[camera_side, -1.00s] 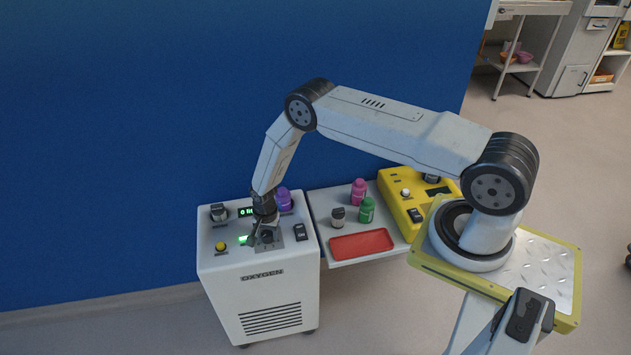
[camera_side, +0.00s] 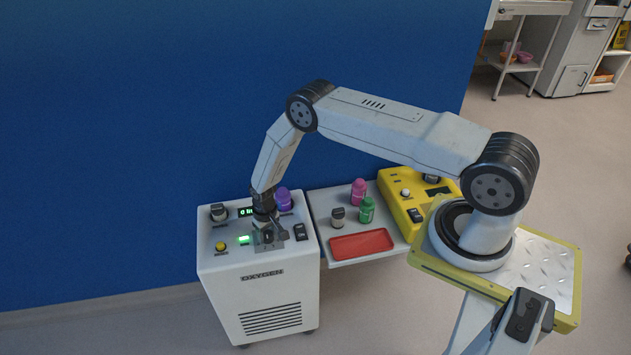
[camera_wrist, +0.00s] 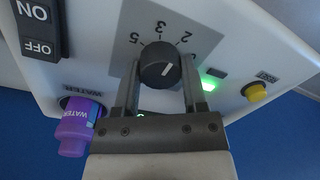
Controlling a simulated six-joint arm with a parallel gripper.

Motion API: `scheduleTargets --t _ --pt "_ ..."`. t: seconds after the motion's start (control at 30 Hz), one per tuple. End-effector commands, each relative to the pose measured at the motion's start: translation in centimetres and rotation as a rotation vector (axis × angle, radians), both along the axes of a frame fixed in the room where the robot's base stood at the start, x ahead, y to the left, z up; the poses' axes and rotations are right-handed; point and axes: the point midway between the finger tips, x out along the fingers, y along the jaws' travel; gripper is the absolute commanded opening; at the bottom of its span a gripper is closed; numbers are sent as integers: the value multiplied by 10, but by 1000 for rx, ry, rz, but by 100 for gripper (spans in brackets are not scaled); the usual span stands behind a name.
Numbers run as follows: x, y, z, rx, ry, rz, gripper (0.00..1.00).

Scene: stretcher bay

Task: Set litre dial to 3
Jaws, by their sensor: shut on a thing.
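The litre dial is a black round knob (camera_wrist: 160,64) with a white pointer line, on a grey plate with printed numerals, among them 5, 3 and 2. In the wrist view the pointer line slants up and right, seemingly towards the 2 side rather than the 3 at the top. My gripper (camera_wrist: 160,72) has one finger on each side of the knob and is shut on it. In the side view my gripper (camera_side: 268,236) points down at the top of the white oxygen unit (camera_side: 262,296), and the knob is largely hidden there.
A purple water bottle (camera_wrist: 77,126) stands close to the knob. A rocker switch (camera_wrist: 40,27), a yellow button (camera_wrist: 256,92) and a lit green lamp (camera_wrist: 209,86) are on the same panel. A shelf with bottles and a red tray (camera_side: 362,244) adjoins the unit.

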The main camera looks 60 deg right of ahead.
Motion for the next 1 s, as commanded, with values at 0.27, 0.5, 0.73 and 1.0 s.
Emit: scheduleTargets --t 0.27,0.5,0.73,1.0 --pt "3 -1 1 -2 -7 241 0" --pt "3 -1 1 -2 -7 381 0" --pt "3 0 1 -2 -8 438 0" --pt "4 0 2 -2 -8 445 0"
